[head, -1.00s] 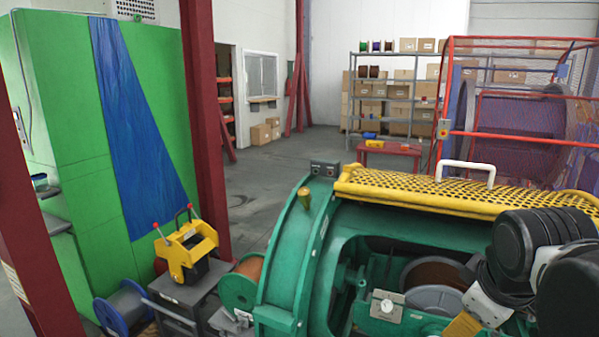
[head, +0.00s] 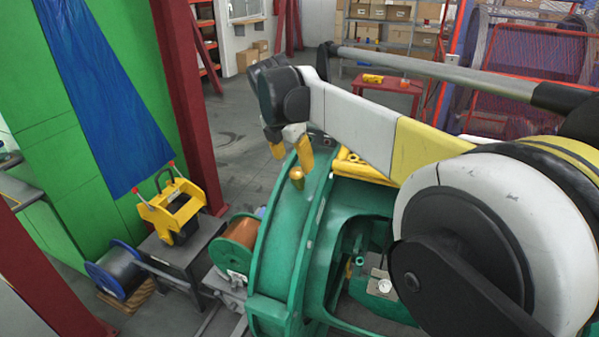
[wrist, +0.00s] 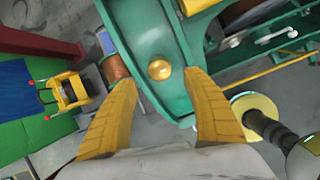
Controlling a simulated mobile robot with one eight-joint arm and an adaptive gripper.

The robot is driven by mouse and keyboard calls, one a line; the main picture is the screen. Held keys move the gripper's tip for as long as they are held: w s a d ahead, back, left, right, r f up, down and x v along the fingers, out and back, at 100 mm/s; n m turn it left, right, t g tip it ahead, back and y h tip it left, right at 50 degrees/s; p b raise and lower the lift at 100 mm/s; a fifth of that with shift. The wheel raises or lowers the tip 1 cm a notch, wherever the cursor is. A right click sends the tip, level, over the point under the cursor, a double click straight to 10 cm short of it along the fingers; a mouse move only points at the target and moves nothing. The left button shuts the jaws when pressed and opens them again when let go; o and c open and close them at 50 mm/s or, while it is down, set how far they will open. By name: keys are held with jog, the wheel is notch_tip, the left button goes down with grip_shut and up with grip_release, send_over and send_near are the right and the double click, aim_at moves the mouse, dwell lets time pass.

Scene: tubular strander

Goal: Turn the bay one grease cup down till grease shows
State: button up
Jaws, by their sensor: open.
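The grease cup (head: 297,178) is a small round brass cup on the top of the green ring housing (head: 285,230) of the strander. In the wrist view the cup (wrist: 159,70) shows as a gold dome on the green rim. My gripper (head: 291,155) has two yellow fingers and hangs just above and beside the cup. In the wrist view the fingers (wrist: 159,82) are spread wide and empty. The cup lies between and slightly past their tips, not gripped. No grease shows around it. I cannot tell whether any finger touches it.
My arm hides part of the yellow mesh guard. A bay with a small dial (head: 384,286) opens right of the ring. A yellow device (head: 172,208) stands on a grey cart at left, near an orange reel (head: 240,238). A red post (head: 185,100) and a red table (head: 388,86) stand behind.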

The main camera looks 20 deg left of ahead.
aim_at(297, 171)
jog(key=b+x, duration=0.1)
jog(key=x, duration=0.6)
jog(key=shift+w+f, duration=0.1)
jog(key=shift+w, duration=0.1)
jog(key=c, duration=1.2)
jog(key=shift+o, duration=0.2)
